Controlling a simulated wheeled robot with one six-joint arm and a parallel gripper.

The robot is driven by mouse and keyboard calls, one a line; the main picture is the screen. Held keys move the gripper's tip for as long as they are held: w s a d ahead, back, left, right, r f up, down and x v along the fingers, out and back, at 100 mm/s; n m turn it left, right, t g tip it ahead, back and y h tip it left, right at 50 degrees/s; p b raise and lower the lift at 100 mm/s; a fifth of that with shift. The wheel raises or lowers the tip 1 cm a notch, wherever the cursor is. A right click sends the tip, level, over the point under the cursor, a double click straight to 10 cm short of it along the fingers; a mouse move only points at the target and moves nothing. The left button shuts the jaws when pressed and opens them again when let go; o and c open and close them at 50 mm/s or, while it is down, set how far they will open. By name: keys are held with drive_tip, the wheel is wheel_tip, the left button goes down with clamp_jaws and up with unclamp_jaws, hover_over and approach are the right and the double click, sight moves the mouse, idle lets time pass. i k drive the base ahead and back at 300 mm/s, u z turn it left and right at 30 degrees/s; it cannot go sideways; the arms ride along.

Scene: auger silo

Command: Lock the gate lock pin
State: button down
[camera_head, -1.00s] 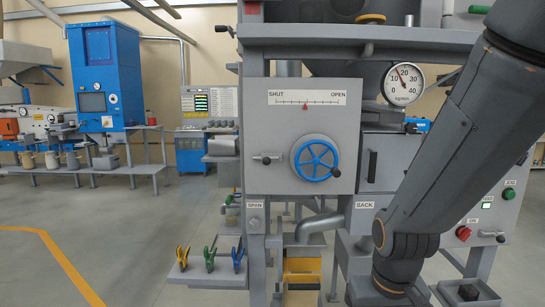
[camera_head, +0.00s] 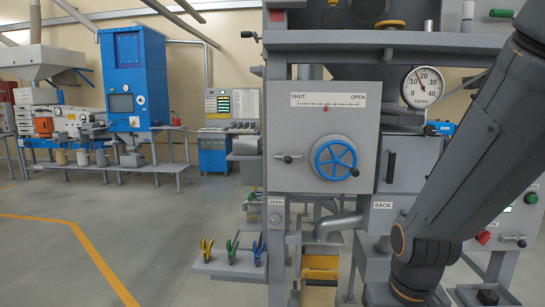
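The gate lock pin (camera_head: 288,158) appears to be the small silver pin with a dark knob, lying level on the grey gate box (camera_head: 355,120), left of the blue handwheel (camera_head: 336,160). It is too small to tell whether it is pushed in or drawn out. The handwheel has a dark knob at its lower right. The red pointer on the SHUT–OPEN scale (camera_head: 328,100) stands near the middle. My arm crosses the right side of the view, from bottom centre-right to the top right corner. My gripper is outside the frame.
A dial gauge (camera_head: 422,86) stands right of the gate box. Below are a grey spout (camera_head: 338,224) and a shelf (camera_head: 228,264) with blue, green and yellow clips. A control panel with buttons is partly behind my arm at right. The floor at left is open.

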sight(288, 159)
drive_tip(key=k, duration=0.5)
drive_tip(key=u, duration=0.35)
drive_tip(key=i, duration=1.35)
drive_tip(key=z, duration=0.3)
